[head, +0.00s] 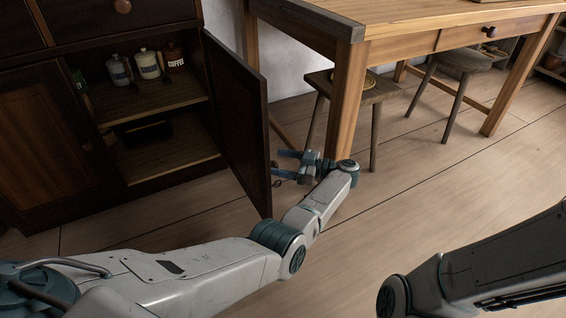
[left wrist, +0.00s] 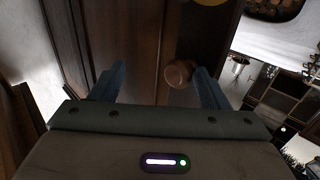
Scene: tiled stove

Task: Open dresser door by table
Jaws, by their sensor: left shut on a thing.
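The dark wooden dresser door (head: 238,125) by the table stands swung wide open. Its outer face fills the middle of the left wrist view (left wrist: 140,50). My left gripper (head: 287,163) is at the outer face of this door, near its free edge. In the left wrist view a round brown knob (left wrist: 180,73) sits between the fingers, close against the right one. My left gripper is shut on this door knob; the exact contact is hard to see. My right arm shows at the lower right, with its gripper out of view.
The open dresser (head: 165,165) holds several canisters (head: 148,63) on its upper shelf. The wooden table (head: 420,25) stands at the right, its near leg (head: 347,100) close behind my left gripper. Stools (head: 468,60) stand under it. The floor in front is clear.

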